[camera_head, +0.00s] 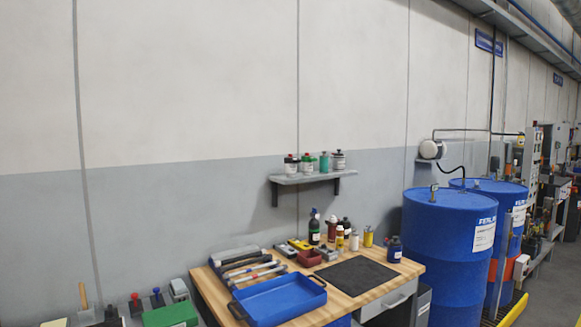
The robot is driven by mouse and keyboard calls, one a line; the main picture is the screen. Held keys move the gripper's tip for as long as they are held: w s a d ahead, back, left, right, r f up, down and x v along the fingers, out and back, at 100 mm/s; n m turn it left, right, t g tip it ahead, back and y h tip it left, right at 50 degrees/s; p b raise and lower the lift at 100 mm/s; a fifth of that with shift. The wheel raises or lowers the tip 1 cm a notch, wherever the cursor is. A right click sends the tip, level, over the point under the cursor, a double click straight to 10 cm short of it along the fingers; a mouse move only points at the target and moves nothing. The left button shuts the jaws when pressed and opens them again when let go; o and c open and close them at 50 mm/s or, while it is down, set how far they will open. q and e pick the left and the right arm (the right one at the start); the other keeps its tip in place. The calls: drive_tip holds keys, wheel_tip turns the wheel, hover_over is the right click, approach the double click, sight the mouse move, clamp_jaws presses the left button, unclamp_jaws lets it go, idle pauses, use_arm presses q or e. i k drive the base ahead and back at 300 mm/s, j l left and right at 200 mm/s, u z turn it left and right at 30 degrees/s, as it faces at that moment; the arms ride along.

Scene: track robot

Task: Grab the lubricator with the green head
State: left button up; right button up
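Several small bottles stand on a grey wall shelf (306,178) above the workbench. One of them, a bottle with a green top (307,161), looks green-headed; beside it to the right is a green-teal bottle (324,162). They are too small to tell which is a lubricator. More bottles and cans stand on the wooden workbench (345,298), among them a dark bottle (314,228), a yellow can (368,237) and a blue bottle (394,250). Neither of my grippers is in view.
A blue tray (280,300), a black mat (356,275) and a small red bin (310,258) lie on the workbench. Blue drums (440,250) stand to its right. A green box (170,314) is at the lower left. The wall above the shelf is bare.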

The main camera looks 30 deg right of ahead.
sight(307, 162)
drive_tip(key=i+l, duration=0.1)
drive_tip(key=l, duration=0.35)
drive_tip(key=i+l, duration=0.1)
drive_tip(key=l, duration=0.3)
drive_tip(key=l+z, duration=0.1)
drive_tip(key=l, duration=0.35)
drive_tip(key=i+l, duration=0.15)
drive_tip(key=l, duration=0.3)
drive_tip(key=i+l, duration=0.1)
drive_tip(key=l, duration=0.3)
drive_tip(key=i+l+z, duration=0.1)
drive_tip(key=l, duration=0.35)
drive_tip(key=i+l, duration=0.15)
drive_tip(key=l, duration=0.25)
